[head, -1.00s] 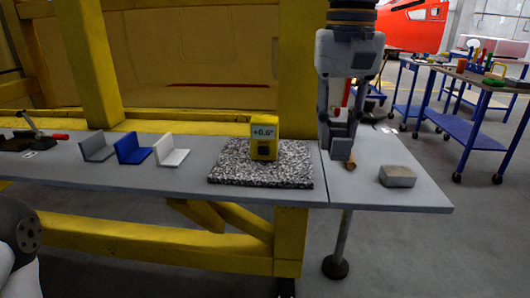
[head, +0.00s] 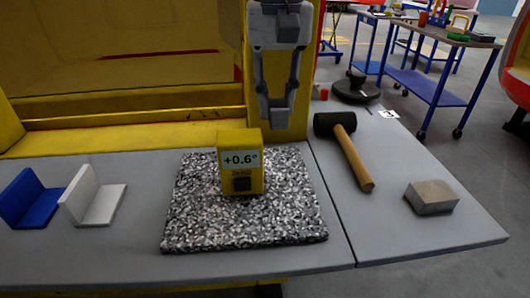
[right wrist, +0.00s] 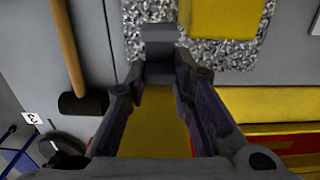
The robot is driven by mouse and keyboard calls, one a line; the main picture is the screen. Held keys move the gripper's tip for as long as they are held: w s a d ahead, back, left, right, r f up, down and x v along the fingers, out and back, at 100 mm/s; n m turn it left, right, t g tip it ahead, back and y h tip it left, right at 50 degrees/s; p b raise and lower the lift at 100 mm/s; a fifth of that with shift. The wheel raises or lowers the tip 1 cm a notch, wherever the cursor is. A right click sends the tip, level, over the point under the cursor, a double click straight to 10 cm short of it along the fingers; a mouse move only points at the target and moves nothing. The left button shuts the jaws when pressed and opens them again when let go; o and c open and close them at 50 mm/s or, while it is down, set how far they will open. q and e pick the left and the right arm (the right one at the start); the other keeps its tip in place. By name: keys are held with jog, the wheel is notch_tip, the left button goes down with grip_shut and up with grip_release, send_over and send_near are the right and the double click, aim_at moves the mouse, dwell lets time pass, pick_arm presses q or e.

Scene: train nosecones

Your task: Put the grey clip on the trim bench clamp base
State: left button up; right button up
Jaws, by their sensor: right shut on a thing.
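My right gripper (head: 276,112) is shut on a small grey piece (right wrist: 160,45), which I take for the grey clip. It is above the bench, behind the yellow angle gauge. In the right wrist view the piece sits between the fingertips; its full shape is partly hidden. The blue (head: 30,198) and white (head: 95,196) L-shaped pieces stand at the left on the bench. A clamp with a red handle is not in the now views. My left gripper is not in view.
The yellow gauge (head: 240,160) stands on a speckled stone plate (head: 185,225). To the right lie a black mallet (head: 352,150), a grey block (head: 430,197) and a label card (head: 388,114). A black round stand (head: 356,88) is at the back. Bare bench is at the front right.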

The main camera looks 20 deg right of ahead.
aim_at(274, 166)
notch_tip(274, 166, down, 10)
jog(key=shift+w+f, duration=0.15)
jog(key=shift+f, duration=0.1)
jog(key=o, duration=0.9)
